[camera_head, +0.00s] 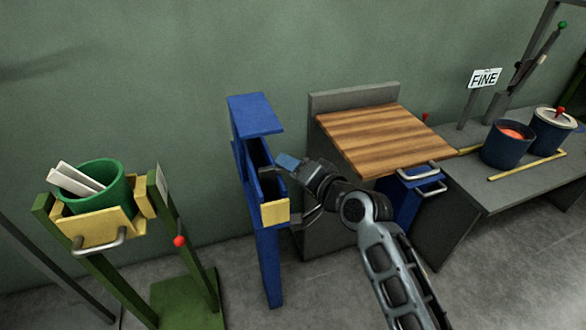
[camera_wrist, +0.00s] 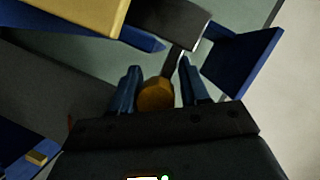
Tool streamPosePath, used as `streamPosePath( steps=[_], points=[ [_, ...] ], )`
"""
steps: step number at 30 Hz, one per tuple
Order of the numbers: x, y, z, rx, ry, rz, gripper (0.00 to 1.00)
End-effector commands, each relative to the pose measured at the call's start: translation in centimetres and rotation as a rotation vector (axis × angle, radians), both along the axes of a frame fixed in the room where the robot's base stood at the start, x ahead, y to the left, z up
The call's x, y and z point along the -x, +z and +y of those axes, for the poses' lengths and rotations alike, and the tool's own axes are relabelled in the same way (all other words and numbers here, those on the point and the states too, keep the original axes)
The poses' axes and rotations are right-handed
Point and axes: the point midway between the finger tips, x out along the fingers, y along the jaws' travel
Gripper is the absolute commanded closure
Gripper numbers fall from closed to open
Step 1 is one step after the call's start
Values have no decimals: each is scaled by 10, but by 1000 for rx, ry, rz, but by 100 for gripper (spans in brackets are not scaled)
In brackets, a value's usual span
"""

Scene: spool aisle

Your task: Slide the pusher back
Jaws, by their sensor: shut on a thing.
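A tall blue stand (camera_head: 265,255) is left of centre in the head view, with a blue top plate (camera_head: 254,114) and a yellow block (camera_head: 274,213) on its front. In the wrist view, the pusher shows as a dark grey block (camera_wrist: 168,18) with a thin stem and a round brownish-yellow knob (camera_wrist: 155,95). My gripper (camera_wrist: 160,88) has its two blue fingers on either side of the knob and is shut on it. In the head view my gripper (camera_head: 284,172) reaches into the stand's open side from the right and hides the knob.
A grey bench with a wooden top (camera_head: 375,135) and blue drawers stands right of the blue stand. A green stand holding a green bucket (camera_head: 100,190) is at left. Floor between the stands is clear.

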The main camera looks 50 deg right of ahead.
Motion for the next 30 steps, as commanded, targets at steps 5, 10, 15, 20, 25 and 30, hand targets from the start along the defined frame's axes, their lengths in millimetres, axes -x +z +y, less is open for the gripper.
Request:
streamPosePath(
  steps=[5,10,15,20,25,30],
  points=[
    [2,-6,0,-2,-1,13,91],
    [2,-8,0,-3,-2,16,100],
    [-2,-9,-4,-1,-1,18,100],
    [-21,-9,-16,0,0,19,100],
    [-34,-9,-26,-1,-1,20,100],
    [-35,-10,-27,-2,-2,22,100]
  ],
)
